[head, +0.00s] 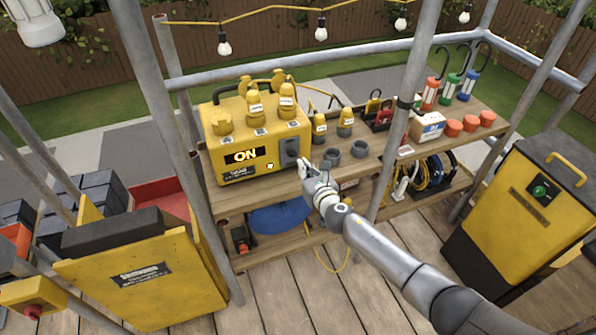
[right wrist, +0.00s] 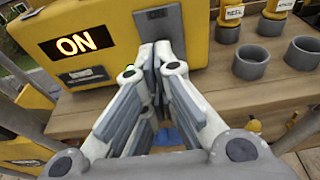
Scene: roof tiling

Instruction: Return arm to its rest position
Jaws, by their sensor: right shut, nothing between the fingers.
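My right gripper (head: 306,172) is shut and empty in the head view. Its arm reaches in from the lower right. The fingertips are just in front of a yellow power box (head: 225,150) at its lower right, beside the grey switch (head: 289,151). In the right wrist view the closed fingertips (right wrist: 160,52) overlap the lower part of the grey switch (right wrist: 158,27); I cannot tell whether they touch it. The lit sign (right wrist: 76,44) on the box reads ON. My left gripper is not in view.
The box stands on a wooden bench (head: 262,194) with grey cups (head: 332,156), yellow plugs and coloured lamps. Scaffold poles (head: 405,100) rise close to my right arm. A yellow cabinet (head: 528,215) stands at right. Wooden deck (head: 290,290) shows in front.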

